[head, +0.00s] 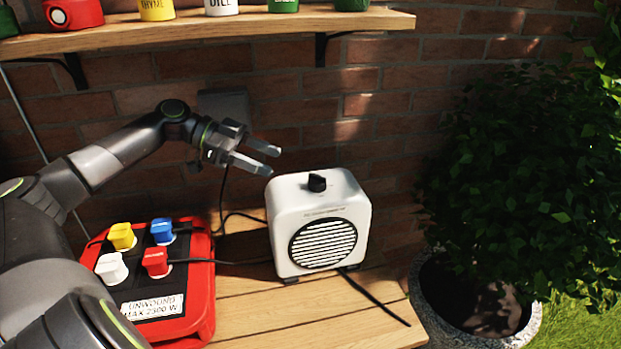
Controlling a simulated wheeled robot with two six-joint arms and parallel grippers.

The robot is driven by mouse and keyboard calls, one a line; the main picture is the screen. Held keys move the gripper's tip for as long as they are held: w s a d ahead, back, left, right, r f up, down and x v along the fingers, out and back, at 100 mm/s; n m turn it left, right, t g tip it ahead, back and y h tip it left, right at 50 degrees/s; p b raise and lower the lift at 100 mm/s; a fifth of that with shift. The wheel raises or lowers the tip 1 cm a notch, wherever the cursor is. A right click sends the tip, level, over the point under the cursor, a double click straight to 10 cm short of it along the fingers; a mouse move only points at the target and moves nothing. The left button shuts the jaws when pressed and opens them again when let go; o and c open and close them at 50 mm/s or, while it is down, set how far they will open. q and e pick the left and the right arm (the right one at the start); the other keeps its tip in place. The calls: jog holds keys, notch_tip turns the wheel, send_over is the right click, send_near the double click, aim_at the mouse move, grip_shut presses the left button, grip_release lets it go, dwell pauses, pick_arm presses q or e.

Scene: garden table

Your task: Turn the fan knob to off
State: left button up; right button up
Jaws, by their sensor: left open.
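A white box-shaped fan (287,228) with a round slatted grille stands on the wooden table, right of the middle. Its black knob (317,183) sits on the top face; its exact setting is too small to read. My left gripper (272,159) is open and empty, its fingers pointing right, above and to the left of the fan's top. It is apart from the knob. My right gripper is not in view.
A red power box (203,306) with yellow, blue, white and red plugs sits left of the fan. Cables cross the table (300,318). A shelf (250,27) with pots hangs above against the brick wall. A potted bush (520,190) stands to the right.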

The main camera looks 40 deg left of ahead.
aim_at(312, 178)
pick_arm(q)
jog(key=x, duration=1)
jog(key=shift+w+d+p, duration=0.15)
jog(key=shift+d+p, duration=0.1)
jog(key=shift+p, duration=0.05)
jog(key=shift+c, duration=0.2)
